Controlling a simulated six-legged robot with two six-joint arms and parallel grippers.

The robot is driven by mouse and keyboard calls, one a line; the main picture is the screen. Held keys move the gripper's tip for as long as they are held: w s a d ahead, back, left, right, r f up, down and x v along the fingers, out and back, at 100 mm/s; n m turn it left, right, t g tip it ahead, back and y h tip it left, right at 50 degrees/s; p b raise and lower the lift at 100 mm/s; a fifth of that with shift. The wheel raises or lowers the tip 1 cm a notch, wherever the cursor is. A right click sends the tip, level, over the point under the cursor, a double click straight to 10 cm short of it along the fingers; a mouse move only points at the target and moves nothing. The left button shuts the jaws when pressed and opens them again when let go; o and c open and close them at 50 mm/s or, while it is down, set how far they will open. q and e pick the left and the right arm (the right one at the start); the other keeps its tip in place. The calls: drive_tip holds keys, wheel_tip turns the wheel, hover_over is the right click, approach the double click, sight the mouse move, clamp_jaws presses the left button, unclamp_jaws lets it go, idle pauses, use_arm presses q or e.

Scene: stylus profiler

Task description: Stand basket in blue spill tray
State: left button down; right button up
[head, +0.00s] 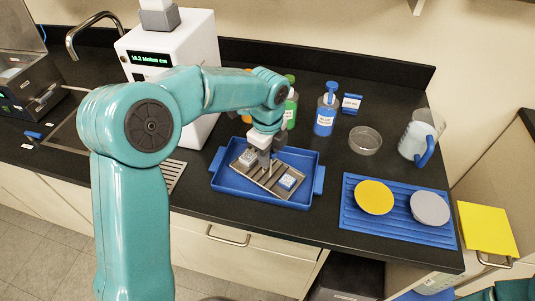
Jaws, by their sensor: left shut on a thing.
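The blue spill tray (304,165) sits on the black counter in the middle of the head view, with a lug at each side. The basket (269,182), a shallow grey-brown metal carrier, lies within the tray's outline and looks level. It holds a pale block (248,157) and a blue-and-white block (288,181). My left gripper (265,157) points down over the basket's middle and is shut on its upright handle, which the fingers partly hide. I cannot tell whether the basket's underside touches the tray floor. My right gripper is out of view.
Behind the tray stand a green-capped bottle (291,108), a blue bottle (326,114) and a white instrument (195,48). A glass dish (365,140), a jug (417,139) and a blue mat (388,226) with two discs are at right. A sink (69,134) is at left.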

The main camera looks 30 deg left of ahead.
use_arm(q)
drive_tip(key=shift+f, duration=0.1)
drive_tip(key=c, duration=1)
unclamp_jaws()
wheel_tip(320, 180, up, 12)
drive_tip(key=shift+r+p, duration=0.2)
drive_tip(key=shift+p, duration=0.1)
